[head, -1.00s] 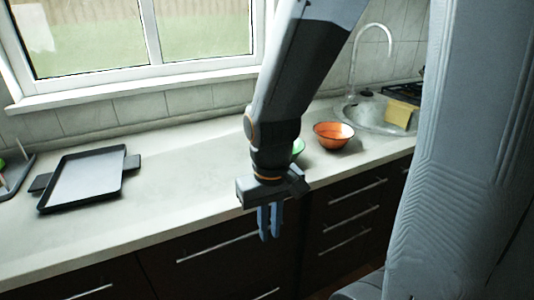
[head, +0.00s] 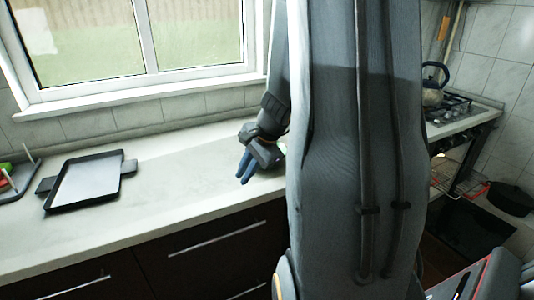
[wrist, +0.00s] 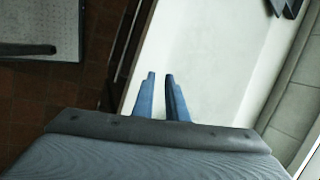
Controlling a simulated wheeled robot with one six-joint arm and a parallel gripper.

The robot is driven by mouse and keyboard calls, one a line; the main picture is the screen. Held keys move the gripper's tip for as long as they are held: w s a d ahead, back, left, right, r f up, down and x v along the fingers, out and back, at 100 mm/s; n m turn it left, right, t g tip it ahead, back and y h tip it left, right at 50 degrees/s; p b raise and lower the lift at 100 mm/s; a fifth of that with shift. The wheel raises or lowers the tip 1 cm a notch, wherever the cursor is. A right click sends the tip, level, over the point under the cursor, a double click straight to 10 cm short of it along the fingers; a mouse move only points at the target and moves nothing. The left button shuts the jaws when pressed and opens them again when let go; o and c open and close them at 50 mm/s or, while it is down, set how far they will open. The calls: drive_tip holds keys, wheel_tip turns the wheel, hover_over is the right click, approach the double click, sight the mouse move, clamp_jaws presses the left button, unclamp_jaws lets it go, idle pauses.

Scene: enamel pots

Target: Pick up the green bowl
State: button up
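The green bowl does not show in either current view; in the head view my own arm covers the part of the counter to the right of my gripper. My gripper (head: 243,172) is over the counter near its front edge, with its blue fingers pointing down and to the left. In the wrist view my gripper (wrist: 160,76) has its two fingers a little apart, with pale counter visible between them. Nothing is held between them.
The pale counter (head: 185,165) is clear between my gripper and a dark tray (head: 88,182) at the left. A rack (head: 18,178) stands at the far left. The window sill runs behind. At the right are a kettle (head: 432,93) on the stove and a black pan (head: 510,198).

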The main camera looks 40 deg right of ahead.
drive_tip(key=d+r+m+t+h+p, duration=0.1)
drive_tip(key=d+r+m+t+h, duration=0.1)
drive_tip(key=d+m, duration=0.8)
drive_tip(key=shift+w+d+f+n+p, duration=0.2)
drive_tip(key=shift+w+d+f+n, duration=0.45)
drive_tip(key=shift+f, duration=0.45)
drive_tip(key=shift+w+d+f+n+p, duration=0.25)
drive_tip(key=shift+w+d+f+n, duration=0.15)
drive_tip(key=shift+w+f, duration=0.6)
drive_tip(key=shift+w+d+f+n+p, duration=0.2)
drive_tip(key=shift+w+d+f+n, duration=0.35)
drive_tip(key=shift+f, duration=0.65)
drive_tip(key=shift+c, duration=0.5)
clamp_jaws()
drive_tip(key=shift+r, duration=0.1)
